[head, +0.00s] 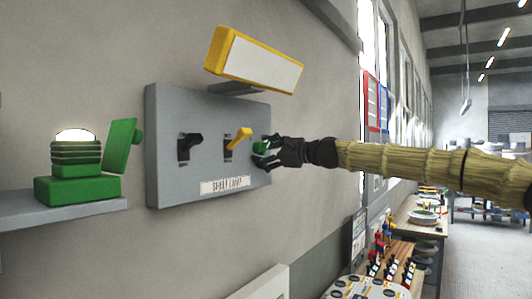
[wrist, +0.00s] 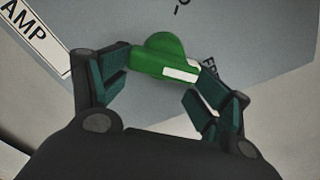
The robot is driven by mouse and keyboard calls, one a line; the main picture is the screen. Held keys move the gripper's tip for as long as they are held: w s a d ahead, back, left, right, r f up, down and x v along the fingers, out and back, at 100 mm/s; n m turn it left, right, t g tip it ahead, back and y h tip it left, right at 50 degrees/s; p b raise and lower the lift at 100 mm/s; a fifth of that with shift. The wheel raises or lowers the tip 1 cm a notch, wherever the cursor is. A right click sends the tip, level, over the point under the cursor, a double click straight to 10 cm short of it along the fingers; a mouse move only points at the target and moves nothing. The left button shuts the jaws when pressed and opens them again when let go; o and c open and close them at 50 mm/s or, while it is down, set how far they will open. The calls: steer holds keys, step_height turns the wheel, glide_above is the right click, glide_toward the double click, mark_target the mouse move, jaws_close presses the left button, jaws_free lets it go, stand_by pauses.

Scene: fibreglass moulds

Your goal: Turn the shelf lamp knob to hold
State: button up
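The green knob (wrist: 163,52) with a white mark is on the grey panel (head: 210,100), above and right of a plate reading "SHELF LAMP" (head: 228,186). The white mark points right in the wrist view, towards lettering partly hidden by a finger. My gripper (wrist: 162,78) is at the panel, its two fingers apart on either side of the knob. The fingertips look very close to the knob's ends; I cannot tell whether both press on it. In the head view my gripper (head: 268,152) partly covers the knob (head: 259,147).
A black switch (head: 190,145) and a yellow lever (head: 238,137) are left of the knob. A yellow-framed lamp (head: 256,60) juts out above the panel. A green beacon (head: 76,170) stands on a shelf at left. A bench with small items (head: 385,262) is below right.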

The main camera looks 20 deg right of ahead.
mark_target(267, 147)
steer(key=s+r, duration=0.1)
steer(key=s, duration=0.1)
steer(key=shift+s+a+r, duration=0.15)
steer(key=shift+s+r, duration=0.2)
steer(key=shift+s, duration=0.05)
steer(key=c, duration=0.6)
steer(key=shift+s+a+r, duration=0.1)
steer(key=shift+s+r, duration=0.15)
steer(key=c, duration=0.4)
steer(key=shift+w, duration=0.3)
steer(key=shift+r+n+b, duration=0.15)
steer(key=shift+n+b, duration=0.75)
steer(key=shift+b, duration=0.05)
steer(key=shift+c, duration=0.2)
steer(key=o, duration=0.8)
steer(key=shift+w, duration=0.1)
steer(key=shift+c, duration=0.2)
steer(key=shift+o, duration=1.4)
steer(key=shift+w+f, duration=0.1)
steer(key=shift+f, duration=0.25)
